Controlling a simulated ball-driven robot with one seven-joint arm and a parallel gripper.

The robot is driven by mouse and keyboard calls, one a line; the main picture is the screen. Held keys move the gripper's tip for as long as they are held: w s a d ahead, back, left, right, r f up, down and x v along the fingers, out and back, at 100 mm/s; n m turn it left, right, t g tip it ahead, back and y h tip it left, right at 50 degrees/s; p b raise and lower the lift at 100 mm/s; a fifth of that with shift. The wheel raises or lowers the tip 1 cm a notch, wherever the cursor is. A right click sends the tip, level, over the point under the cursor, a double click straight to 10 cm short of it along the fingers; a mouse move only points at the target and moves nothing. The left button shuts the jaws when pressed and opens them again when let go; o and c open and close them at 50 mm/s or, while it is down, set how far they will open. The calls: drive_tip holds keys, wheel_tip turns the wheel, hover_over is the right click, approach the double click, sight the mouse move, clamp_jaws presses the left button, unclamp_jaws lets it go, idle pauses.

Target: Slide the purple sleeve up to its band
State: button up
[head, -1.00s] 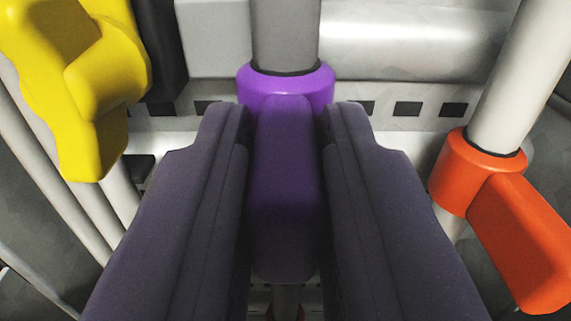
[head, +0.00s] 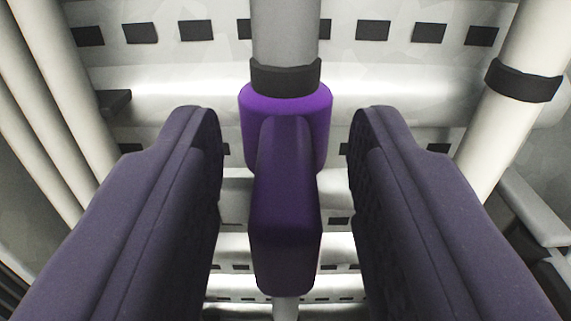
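The purple sleeve (head: 285,105) sits around a grey upright rod (head: 285,30) in the middle of the head view. Its block-shaped handle (head: 285,205) points toward me. A black band (head: 285,75) circles the rod directly above the sleeve, and the sleeve's top rim appears to meet it. My gripper (head: 288,115) is open, with one finger on each side of the handle. A clear gap shows between each finger and the handle. The rod below is mostly hidden by the handle.
A pale pole (head: 525,50) with its own black band (head: 523,82) stands at the right. Several pale pipes (head: 60,90) run along the left. A light panel with a row of dark slots (head: 300,30) lies behind the rod.

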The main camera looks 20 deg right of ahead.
drive_tip(key=shift+s+f, duration=0.15)
drive_tip(key=b+v, duration=0.5)
drive_tip(key=v, duration=0.2)
drive_tip(key=shift+s, duration=0.25)
drive_tip(key=shift+a, duration=0.15)
